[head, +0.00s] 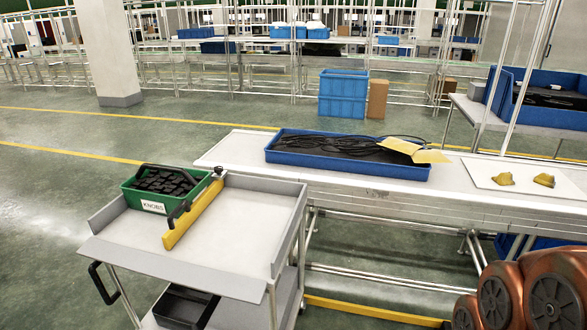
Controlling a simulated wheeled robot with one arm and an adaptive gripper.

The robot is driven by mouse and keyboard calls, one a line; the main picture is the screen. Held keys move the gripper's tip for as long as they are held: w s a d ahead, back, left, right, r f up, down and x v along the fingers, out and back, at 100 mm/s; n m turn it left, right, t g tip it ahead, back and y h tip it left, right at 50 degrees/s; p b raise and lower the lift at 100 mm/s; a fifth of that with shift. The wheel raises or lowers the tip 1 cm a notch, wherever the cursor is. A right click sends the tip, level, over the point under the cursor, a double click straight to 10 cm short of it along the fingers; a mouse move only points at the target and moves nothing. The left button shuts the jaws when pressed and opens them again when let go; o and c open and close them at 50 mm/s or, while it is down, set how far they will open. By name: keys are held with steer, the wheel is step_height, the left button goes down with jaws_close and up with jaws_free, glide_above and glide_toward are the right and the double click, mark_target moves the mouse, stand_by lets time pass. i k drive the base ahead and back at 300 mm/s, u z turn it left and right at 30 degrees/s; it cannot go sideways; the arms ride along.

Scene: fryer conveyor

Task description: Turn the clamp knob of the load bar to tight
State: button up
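The yellow load bar (196,211) lies across the top of a grey cart (245,220), running from the near edge towards the back. A small dark clamp knob (218,171) stands at its far end, by the cart's rear lip. It is too small to tell whether it is tight or loose. A green bin (128,196) labelled KNOBS, full of black parts, sits left of the bar, close against it. My gripper is not in view. Only copper-coloured links of my arm show at the bottom right, well apart from the cart.
A white conveyor bench (455,199) runs behind the cart and to the right. It carries a blue tray (280,160) of black cables and a white board with two yellow pieces. The cart top right of the bar is clear. A black bin (178,310) sits on the lower shelf.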

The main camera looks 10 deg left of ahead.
mark_target(218, 170)
steer(key=u, duration=0.6)
steer(key=k, duration=0.15)
steer(key=z, duration=1.05)
steer(key=i, duration=1.65)
steer(key=u, duration=1.15)
steer(key=i, duration=0.85)
steer(key=u, duration=1.35)
steer(key=i, duration=0.35)
steer(key=u, duration=0.35)
